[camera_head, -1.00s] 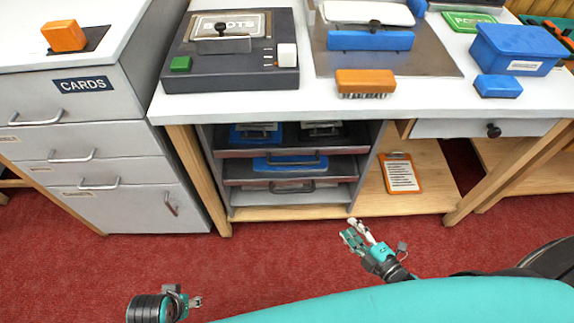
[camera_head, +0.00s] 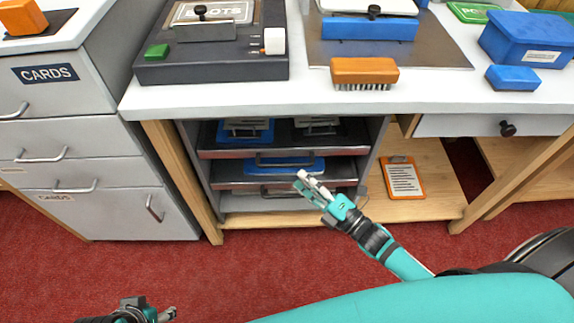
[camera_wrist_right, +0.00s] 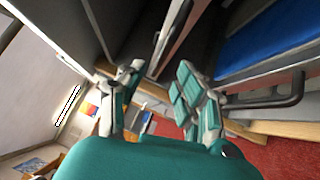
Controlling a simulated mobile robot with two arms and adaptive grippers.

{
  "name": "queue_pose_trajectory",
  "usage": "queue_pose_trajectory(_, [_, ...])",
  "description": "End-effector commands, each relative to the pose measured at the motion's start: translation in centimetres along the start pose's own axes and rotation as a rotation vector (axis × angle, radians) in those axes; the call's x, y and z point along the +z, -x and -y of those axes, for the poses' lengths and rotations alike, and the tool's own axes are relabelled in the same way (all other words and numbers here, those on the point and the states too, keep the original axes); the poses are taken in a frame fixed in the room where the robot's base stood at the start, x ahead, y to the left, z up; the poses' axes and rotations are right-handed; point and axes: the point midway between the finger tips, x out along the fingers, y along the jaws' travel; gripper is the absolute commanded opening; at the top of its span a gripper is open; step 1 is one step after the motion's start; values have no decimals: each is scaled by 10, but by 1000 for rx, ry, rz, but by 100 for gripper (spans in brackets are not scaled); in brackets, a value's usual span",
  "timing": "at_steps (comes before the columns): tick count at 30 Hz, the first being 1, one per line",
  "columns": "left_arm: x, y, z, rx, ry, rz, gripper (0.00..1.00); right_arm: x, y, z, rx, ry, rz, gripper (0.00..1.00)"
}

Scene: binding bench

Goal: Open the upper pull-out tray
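The upper pull-out tray (camera_head: 225,154) sits in the open shelf unit under the bench, with a dark bar handle (camera_head: 285,160) on its front. It holds a blue item (camera_head: 262,136) and a dark item. My right gripper (camera_head: 304,186) is in front of the trays, below the upper handle in the picture. In the right wrist view its fingers (camera_wrist_right: 155,82) are apart with nothing held between them. A dark bar handle (camera_wrist_right: 275,101) lies right of the fingers there; I cannot tell which tray it belongs to. My left gripper (camera_head: 168,313) is low at the left, away from the trays; its opening is unclear.
A lower tray (camera_head: 228,182) with a blue item is just beneath. A wooden leg (camera_head: 182,180) and a grey drawer cabinet (camera_head: 110,213) stand left. An orange clipboard (camera_head: 403,177) lies on the shelf right. Red floor (camera_head: 260,250) in front is clear.

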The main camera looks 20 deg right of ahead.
Motion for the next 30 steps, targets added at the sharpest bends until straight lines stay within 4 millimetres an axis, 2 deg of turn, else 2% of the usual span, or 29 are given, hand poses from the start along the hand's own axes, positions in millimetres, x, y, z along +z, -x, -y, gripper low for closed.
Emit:
queue_pose_trajectory(3, [1, -4, 0, 0, 0, 0, 40, 0, -26, 0, 3, 1, 0, 34])
queue_pose_trajectory(9, [2, -6, 0, 0, 0, 0, 40, 0, -54, 1, 1, 1, 0, 34])
queue_pose_trajectory(15, [2, -7, 0, 0, 0, 0, 40, 0, -65, 0, -1, 0, 0, 34])
queue_pose_trajectory(22, [2, -7, 0, 0, 0, 0, 40, 0, -66, 0, -1, 0, 0, 34])
queue_pose_trajectory(23, [2, -7, 0, 0, 0, 0, 40, 0, -66, 0, -1, 0, 0, 33])
queue_pose_trajectory(30, [2, -7, 0, 0, 0, 0, 40, 0, -66, 0, -1, 0, 0, 2])
